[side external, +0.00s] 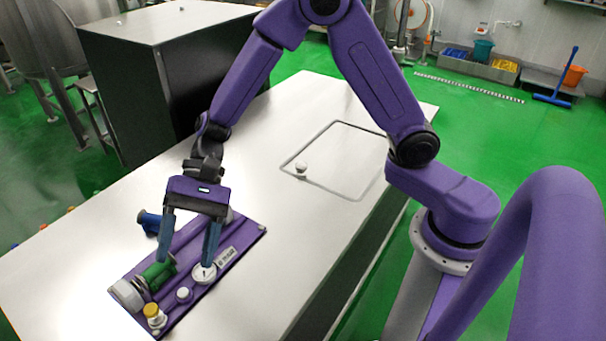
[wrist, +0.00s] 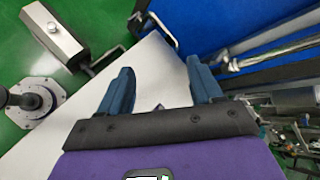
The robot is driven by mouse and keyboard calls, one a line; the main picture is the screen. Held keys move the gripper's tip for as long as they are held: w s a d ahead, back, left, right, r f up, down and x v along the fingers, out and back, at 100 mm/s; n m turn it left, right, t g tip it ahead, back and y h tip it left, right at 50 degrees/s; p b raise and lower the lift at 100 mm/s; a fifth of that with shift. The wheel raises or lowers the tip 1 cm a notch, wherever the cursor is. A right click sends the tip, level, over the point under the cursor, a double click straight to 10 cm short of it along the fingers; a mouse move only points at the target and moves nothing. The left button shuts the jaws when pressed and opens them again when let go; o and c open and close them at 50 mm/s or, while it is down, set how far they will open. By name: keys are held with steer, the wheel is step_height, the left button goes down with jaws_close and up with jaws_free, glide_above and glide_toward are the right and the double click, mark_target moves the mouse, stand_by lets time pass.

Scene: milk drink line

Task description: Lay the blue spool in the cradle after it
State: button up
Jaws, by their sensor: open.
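The blue spool (side external: 149,222) lies at the far left edge of the purple board (side external: 247,229) in the side external view, partly hidden behind my gripper's left finger. A green spool (side external: 158,273) lies on the board, nearer the camera. My gripper (side external: 186,257) is open above the board, its two blue fingers spread, with nothing seen held between them. The left finger's tip shows near the green spool and the right finger's tip near a white round piece. My gripper also shows in the wrist view (wrist: 161,83), where no spool is seen. I cannot make out the cradle clearly.
The board also carries a grey-white cylinder (side external: 127,294), a yellow-topped piece (side external: 154,315), a small white knob (side external: 184,294) and a white round piece (side external: 204,273). A white ball-like knob (side external: 301,167) sits by an outlined square. The table (side external: 270,120) is otherwise mostly clear.

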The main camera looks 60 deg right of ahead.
steer(key=s+d+r+n+t+h, duration=0.1)
steer(key=s+d+r+n+h, duration=0.2)
steer(key=s+d+n+h, duration=0.5)
steer(key=s+d+n, duration=0.4)
steer(key=s+d, duration=0.5)
steer(key=d, duration=0.1)
steer(key=shift+d+r+n, duration=0.15)
steer(key=shift+d+n, duration=0.05)
steer(key=shift+n, duration=0.2)
steer(key=shift+o, duration=0.6)
steer(key=s+d+n+t+h, duration=0.1)
steer(key=d+n+t, duration=0.1)
steer(key=d+n, duration=0.2)
steer(key=d, duration=0.3)
steer(key=shift+s+r+t, duration=0.2)
steer(key=shift+s+t, duration=0.1)
steer(key=shift+t, duration=0.1)
steer(key=shift+o, duration=0.3)
steer(key=shift+d+n, duration=0.4)
